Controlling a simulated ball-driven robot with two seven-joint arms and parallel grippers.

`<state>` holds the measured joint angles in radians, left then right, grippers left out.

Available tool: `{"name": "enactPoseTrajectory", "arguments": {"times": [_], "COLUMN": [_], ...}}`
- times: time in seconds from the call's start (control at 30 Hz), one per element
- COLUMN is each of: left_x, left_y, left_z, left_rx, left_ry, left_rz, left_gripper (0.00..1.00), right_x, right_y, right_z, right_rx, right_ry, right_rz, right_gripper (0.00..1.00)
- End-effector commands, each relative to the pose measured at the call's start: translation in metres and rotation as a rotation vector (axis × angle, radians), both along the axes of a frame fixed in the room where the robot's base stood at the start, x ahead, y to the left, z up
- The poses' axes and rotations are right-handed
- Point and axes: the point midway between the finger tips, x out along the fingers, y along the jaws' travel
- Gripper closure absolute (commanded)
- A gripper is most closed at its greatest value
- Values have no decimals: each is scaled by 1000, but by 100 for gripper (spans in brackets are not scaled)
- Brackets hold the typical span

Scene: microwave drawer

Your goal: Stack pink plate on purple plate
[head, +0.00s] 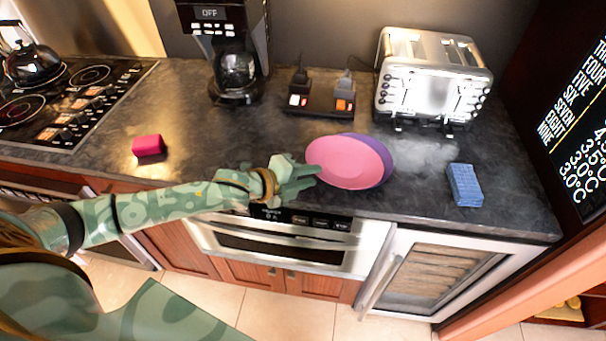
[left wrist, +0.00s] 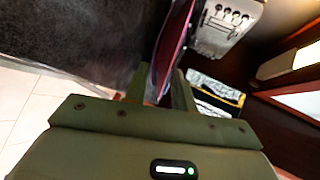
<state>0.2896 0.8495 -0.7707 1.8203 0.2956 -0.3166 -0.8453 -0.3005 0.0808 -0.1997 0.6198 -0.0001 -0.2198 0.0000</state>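The pink plate (head: 345,165) lies at the counter's front part, overlapping most of the purple plate (head: 383,156). Only the purple plate's upper and right rim shows; the pink plate sits offset to the left. My left gripper (head: 312,176) is at the pink plate's left rim, its fingers apart. In the left wrist view, a plate seen edge-on (left wrist: 172,48) reaches between the spread fingers (left wrist: 158,90); firm contact on both sides is not visible. My right gripper is not in view.
A blue sponge-like block (head: 465,185) lies right of the plates, and a pink block (head: 147,146) at left. A toaster (head: 432,80), a switch box (head: 320,100) and a coffee maker (head: 235,65) stand behind.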

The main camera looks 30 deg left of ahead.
Motion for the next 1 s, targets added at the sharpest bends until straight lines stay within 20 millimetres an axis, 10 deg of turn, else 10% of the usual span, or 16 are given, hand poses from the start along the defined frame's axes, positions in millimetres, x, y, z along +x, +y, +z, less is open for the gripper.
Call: {"name": "enactPoseTrajectory", "arguments": {"times": [0.6, 1.0], "left_x": [-84, -95], "left_y": [51, 57], "left_z": [47, 53], "left_rx": [1, 0], "left_ry": [2, -1], "left_rz": [2, 1], "left_gripper": [74, 74], "right_x": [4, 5], "right_y": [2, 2], "right_z": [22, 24], "right_rx": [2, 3], "right_ry": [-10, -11], "right_rz": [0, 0], "right_gripper": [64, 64]}}
